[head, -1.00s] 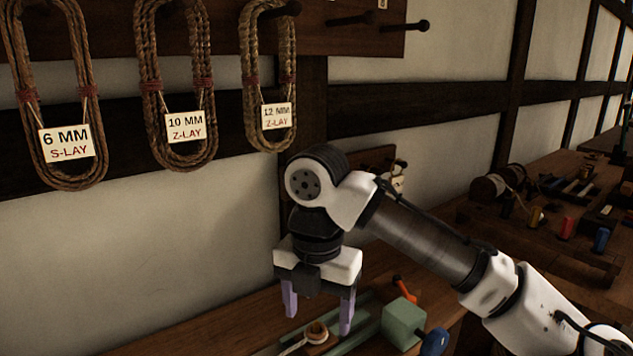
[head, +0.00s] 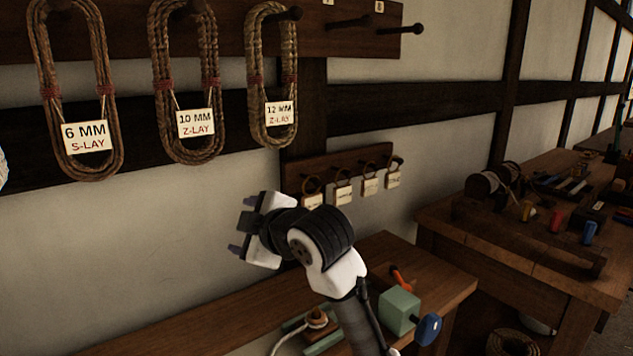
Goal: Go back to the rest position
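My gripper (head: 240,238) is raised in front of the pale wall, below the hanging rope coils and above the bench (head: 240,322). It points to the left. Its two purple-grey fingers stand apart, with nothing visible between them. My arm comes up from the lower edge of the head view and bends at the wrist. The arm hides part of the bench top.
Labelled rope coils hang from a peg board (head: 225,35): 6 MM (head: 112,150), 10 MM (head: 158,125) and 12 MM (head: 253,110). A tag rack (head: 330,168) is behind my wrist. A green block (head: 399,311) with a blue knob (head: 428,329) stands on the bench. Another table (head: 500,240) is right.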

